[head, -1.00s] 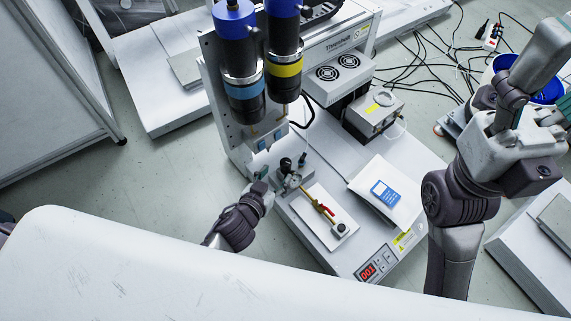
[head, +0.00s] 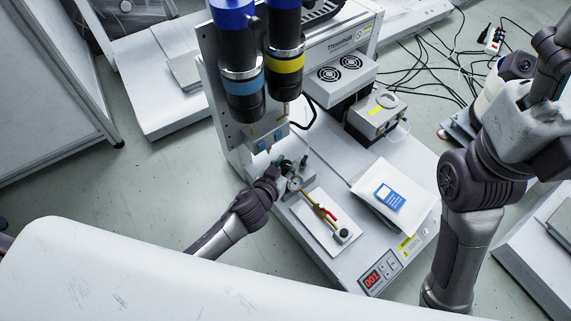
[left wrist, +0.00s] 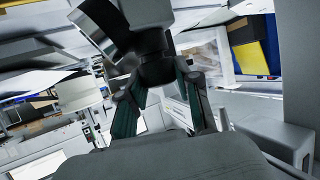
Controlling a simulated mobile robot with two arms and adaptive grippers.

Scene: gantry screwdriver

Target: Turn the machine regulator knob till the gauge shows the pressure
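The small round gauge (head: 295,183) stands on the machine's white base, beside a brass-coloured fitting. Its dial is too small to read. My left gripper (head: 284,168) is at the gauge's far left side, over the dark regulator knob, which it mostly hides in the head view. In the left wrist view, the two fingers (left wrist: 160,85) stand apart on either side of a dark round body (left wrist: 156,65) that looks like the knob. I cannot tell whether they press on it. My right gripper is not in view; only its arm shows at the right.
Blue-topped cylinders (head: 238,60) hang above the regulator. A red-handled valve (head: 325,212) lies on a white plate on the base. A red digital display (head: 371,279) is at the front. A white packet (head: 390,197) and a fan unit (head: 340,75) are to the right.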

